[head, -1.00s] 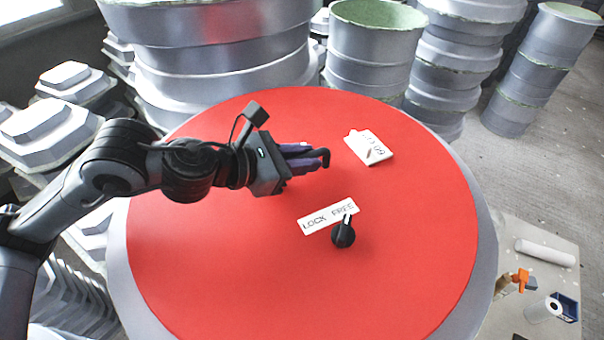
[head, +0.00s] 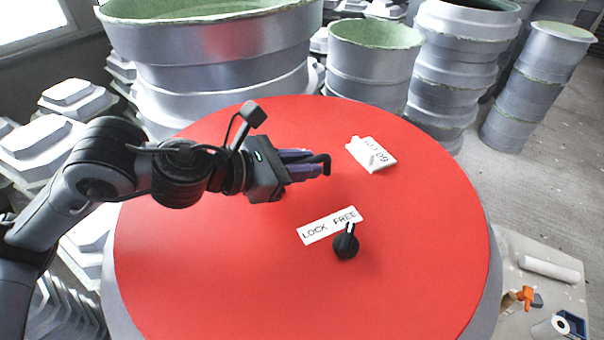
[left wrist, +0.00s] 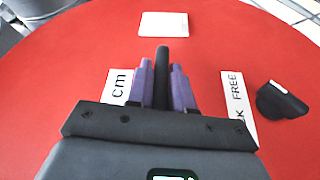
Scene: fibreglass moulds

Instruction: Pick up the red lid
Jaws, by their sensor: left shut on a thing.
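The red lid (head: 290,295) is a large round disc that fills the middle of the head view, over a grey round body (head: 488,310). It also spreads across the left wrist view (left wrist: 60,90). My left gripper (head: 308,168) is over the lid, left of its centre. Its purple fingers are shut on a black bar-like handle (left wrist: 162,65), whose bent end (head: 325,162) sticks out past them. The fingers and arm hide where the handle meets the lid. My right gripper is in neither view.
On the lid are a black knob (head: 345,245), a "LOCK FREE" label (head: 328,226) and a white marked piece (head: 371,153). Stacked grey moulds (head: 365,75) stand close behind. A small table (head: 525,250) with loose items is at the lower right.

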